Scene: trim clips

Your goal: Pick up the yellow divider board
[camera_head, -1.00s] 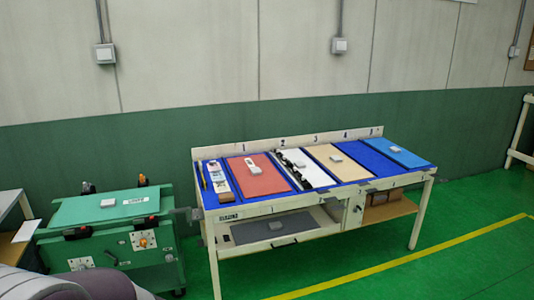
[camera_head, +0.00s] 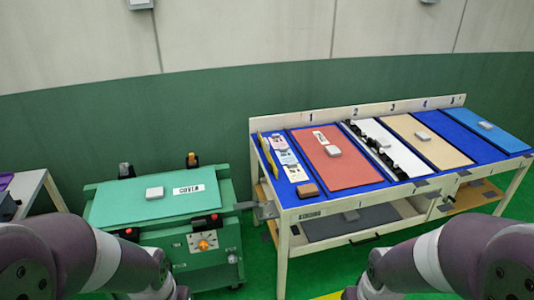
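A thin yellow board (camera_head: 264,152) stands on edge at the left end of the blue-topped workbench (camera_head: 394,182), beside a column of small labelled white parts. It shows only as a narrow strip. A tan board (camera_head: 429,140) with a small grey block on it lies flat in the bay marked 3. My two arms come in at the lower left and lower right, both short of the bench. Their grippers are out of the frame, so what they hold cannot be seen.
A red-orange board (camera_head: 350,172), a white board with black fittings (camera_head: 375,133) and a blue board (camera_head: 480,122) also lie on the bench. A green cart (camera_head: 120,207) with a cover plate stands left of it. A grey board (camera_head: 350,226) lies on the lower shelf.

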